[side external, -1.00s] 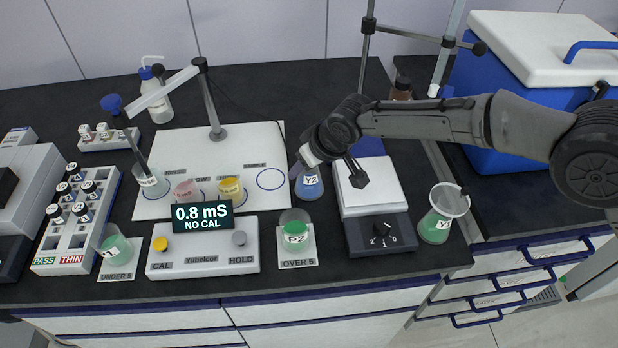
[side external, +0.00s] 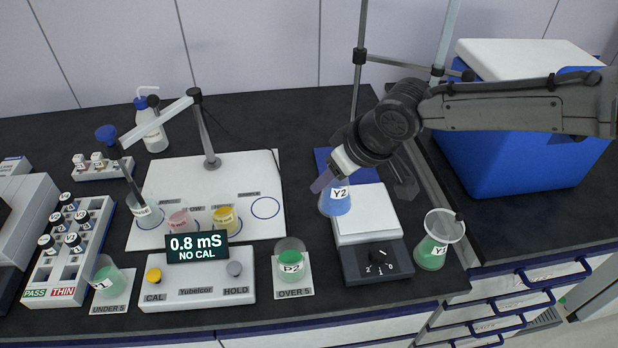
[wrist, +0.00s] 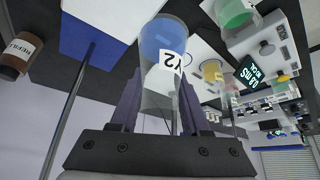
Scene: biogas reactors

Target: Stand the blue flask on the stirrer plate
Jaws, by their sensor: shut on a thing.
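The blue flask (side external: 335,203), labelled Y2, is upright or nearly so at the left edge of the stirrer plate's white top in the side external view. My gripper (side external: 324,182) is shut on it from above. The wrist view shows the flask (wrist: 163,50) between the two fingers, blue liquid at its far end. The stirrer plate (side external: 372,217) has a white top and a dark front with a knob. I cannot tell whether the flask's base touches the plate or hangs just above it.
A green flask (side external: 437,242) stands close right of the stirrer plate. A P2 beaker (side external: 290,262) stands on the OVER 5 card at its left. A stand rod (side external: 358,70) and blue pad (side external: 325,158) are behind. A blue cooler (side external: 520,160) is at the right.

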